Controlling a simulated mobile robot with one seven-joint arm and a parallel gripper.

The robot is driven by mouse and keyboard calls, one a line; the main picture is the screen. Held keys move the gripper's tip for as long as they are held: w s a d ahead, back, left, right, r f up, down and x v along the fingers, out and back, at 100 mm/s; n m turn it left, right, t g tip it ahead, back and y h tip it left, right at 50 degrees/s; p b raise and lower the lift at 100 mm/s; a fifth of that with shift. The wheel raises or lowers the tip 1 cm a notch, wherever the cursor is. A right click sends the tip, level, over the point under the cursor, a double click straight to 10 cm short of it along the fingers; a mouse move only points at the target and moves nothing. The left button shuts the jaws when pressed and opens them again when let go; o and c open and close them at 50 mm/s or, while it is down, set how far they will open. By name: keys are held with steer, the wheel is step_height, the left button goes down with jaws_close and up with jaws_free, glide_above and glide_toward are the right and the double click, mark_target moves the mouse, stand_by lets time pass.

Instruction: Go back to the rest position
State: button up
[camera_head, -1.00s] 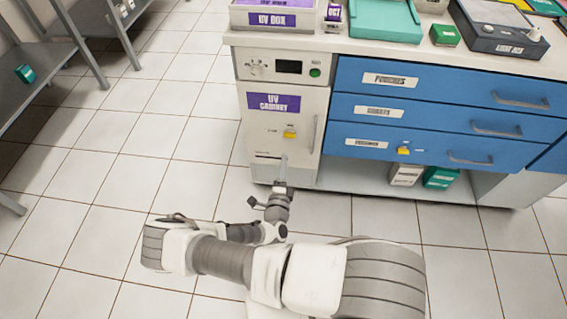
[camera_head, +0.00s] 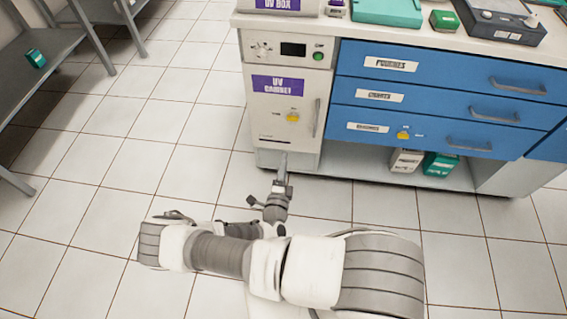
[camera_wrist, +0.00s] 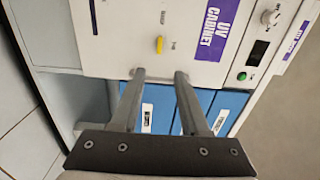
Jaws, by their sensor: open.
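My gripper (camera_head: 284,162) is in front of the lower part of the white UV cabinet (camera_head: 262,108) in the head view, at the end of my stretched arm. In the wrist view its two fingers (camera_wrist: 157,75) stand apart with nothing between them. Beyond them are the UV cabinet (camera_wrist: 120,40) and blue drawers (camera_wrist: 198,100). The cabinet door is closed, with a yellow knob (camera_head: 292,117) and a vertical handle (camera_head: 316,118). I cannot tell from these views how far the fingertips are from the door.
The counter (camera_head: 440,37) carries a UV box (camera_head: 285,5), teal and green boxes and a dark light box (camera_head: 500,20). Green and white boxes (camera_head: 438,164) sit on the low shelf. A grey rack (camera_head: 40,80) stands at left. Tiled floor (camera_head: 120,150) between is clear.

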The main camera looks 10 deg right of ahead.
steer(key=shift+r, duration=0.1)
stand_by(0.5)
steer(key=s+d+r+m+g+h, duration=0.3)
steer(key=r+m+g, duration=0.4)
steer(key=r+m, duration=0.55)
steer(key=s+d+r+m+g+h, duration=0.25)
steer(key=r+m+g, duration=0.6)
steer(key=m, duration=0.65)
steer(key=s+a+r+m+t+y, duration=0.2)
steer(key=s+r+m+y, duration=0.5)
steer(key=r+m, duration=0.45)
steer(key=s+a+r+m+t+y, duration=0.2)
steer(key=s+r+m+y, duration=0.3)
steer(key=s+r+m, duration=0.55)
step_height(320, 180, up, 24)
steer(key=w+p, duration=0.1)
steer(key=p, duration=1.9)
steer(key=shift+w+a+f, duration=0.25)
steer(key=shift+w+a, duration=0.05)
steer(key=shift+w, duration=0.05)
